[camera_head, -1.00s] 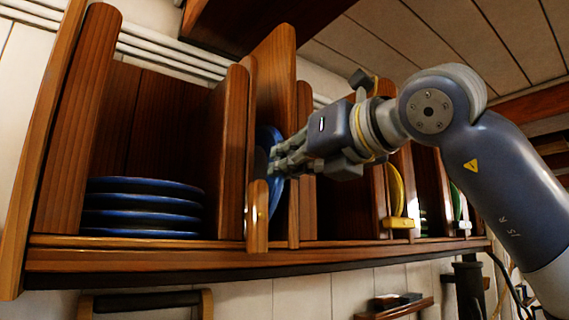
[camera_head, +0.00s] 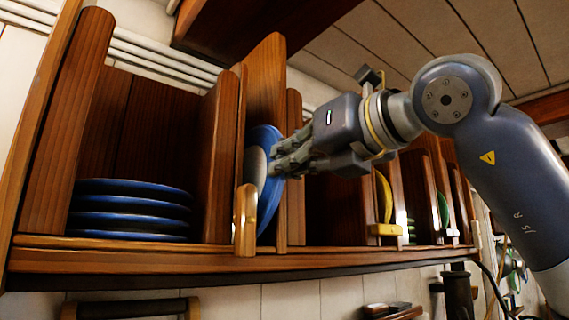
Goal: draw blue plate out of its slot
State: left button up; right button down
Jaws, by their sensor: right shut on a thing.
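The blue plate (camera_head: 268,180) stands on edge in a narrow slot of the wooden rack, between two upright dividers. It sticks partly out past the front of the slot. A small wooden catch (camera_head: 245,220) stands at the foot of this slot, in front of the plate's lower left edge. My right gripper (camera_head: 284,158) comes in from the right and is shut on the plate's edge. Its far fingertips are partly hidden by the plate. My left gripper is not in view.
A stack of several blue plates (camera_head: 130,210) lies flat in the left compartment. A yellow plate (camera_head: 384,198) and a green plate (camera_head: 443,210) stand in slots to the right. The wooden rack (camera_head: 140,258) has upright dividers close on both sides. A beam (camera_head: 250,25) hangs above.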

jog(key=shift+s+d+r, duration=0.1)
jog(key=shift+s+d, duration=0.05)
jog(key=shift+s, duration=0.05)
jog(key=c, duration=1.7)
grip_release()
jog(key=shift+o, duration=1.3)
jog(key=shift+w, duration=0.1)
jog(key=b+v, duration=0.2)
jog(key=v, duration=0.5)
